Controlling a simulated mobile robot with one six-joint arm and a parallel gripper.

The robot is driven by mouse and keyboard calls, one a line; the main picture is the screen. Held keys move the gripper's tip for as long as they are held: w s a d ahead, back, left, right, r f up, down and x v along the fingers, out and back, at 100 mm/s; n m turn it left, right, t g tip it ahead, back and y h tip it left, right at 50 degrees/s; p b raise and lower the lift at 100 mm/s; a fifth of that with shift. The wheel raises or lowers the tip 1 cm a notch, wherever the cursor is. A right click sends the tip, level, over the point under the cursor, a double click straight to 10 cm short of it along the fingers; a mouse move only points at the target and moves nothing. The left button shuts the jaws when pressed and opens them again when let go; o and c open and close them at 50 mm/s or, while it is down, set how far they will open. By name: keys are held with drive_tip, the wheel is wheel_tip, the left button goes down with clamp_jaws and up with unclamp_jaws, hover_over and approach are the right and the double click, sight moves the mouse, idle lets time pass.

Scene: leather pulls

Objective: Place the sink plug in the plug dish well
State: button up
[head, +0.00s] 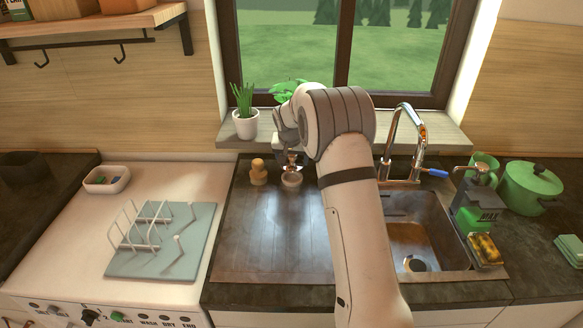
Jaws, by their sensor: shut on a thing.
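My gripper (290,158) is at the back of the dark counter, left of my forearm, pointing down. It is shut on the sink plug (292,168), a small metallic piece that shows just below the fingers. The plug dish (291,181), small, round and pale, sits on the counter directly under it. The plug is over the dish or partly in its well; I cannot tell whether they touch. My arm hides part of the gripper and the area to its right.
A wooden knobbed object (258,173) stands just left of the dish. The sink basin (437,232) and chrome faucet (408,130) are right of my arm. A potted plant (246,122) stands on the sill behind. The dark counter (270,235) in front is clear.

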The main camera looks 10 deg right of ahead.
sight(292, 165)
drive_tip(key=shift+f+p, duration=0.35)
drive_tip(key=shift+f, duration=1.95)
drive_tip(key=shift+f, duration=0.15)
drive_tip(key=o, duration=1.1)
